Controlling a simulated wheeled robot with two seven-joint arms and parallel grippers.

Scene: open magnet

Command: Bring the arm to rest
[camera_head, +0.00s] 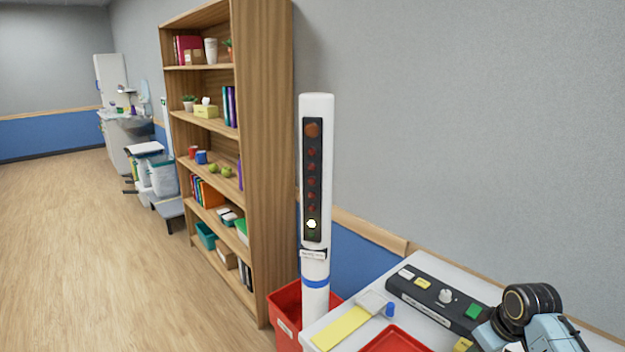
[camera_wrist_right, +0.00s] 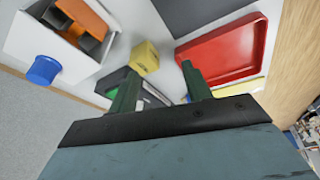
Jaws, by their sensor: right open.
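My right gripper (camera_wrist_right: 160,86) is open in the right wrist view. Its two dark green fingers stand apart with nothing between them. Beyond the fingers are the white table top and the objects on it. My right arm shows at the bottom right corner of the head view, over the table's right side. My left gripper is in neither view.
A black control box (camera_head: 440,302) lies on the white table (camera_head: 316,328), with a yellow card (camera_head: 341,328) nearby. A red tray (camera_wrist_right: 222,52), a yellow block (camera_wrist_right: 145,57) and a blue knob (camera_wrist_right: 44,70) show in the wrist view. A white light column (camera_head: 316,270) and wooden bookshelf (camera_head: 262,150) stand beyond.

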